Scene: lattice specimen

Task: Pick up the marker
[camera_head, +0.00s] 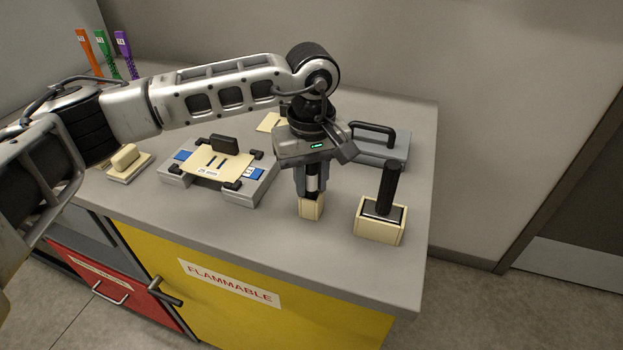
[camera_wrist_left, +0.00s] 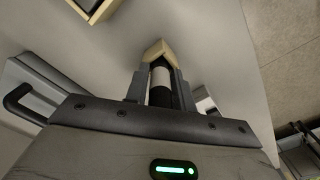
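The marker (camera_wrist_left: 161,80), black with a white band, stands upright in a small cream holder (camera_head: 311,208) near the front of the counter. My left gripper (camera_head: 311,188) points straight down over it. In the left wrist view, the fingers (camera_wrist_left: 160,88) lie on both sides of the marker with no clear gap, so the gripper looks shut on it. The marker's lower end is hidden in the holder (camera_wrist_left: 157,48). My right gripper is not in view.
A black-handled block sits in a cream box (camera_head: 379,232) to the right. A grey case (camera_head: 378,147) stands behind. A grey fixture with a cream plate (camera_head: 215,165) and a cream eraser-like block (camera_head: 125,160) are left. The counter's front edge (camera_head: 250,262) is close.

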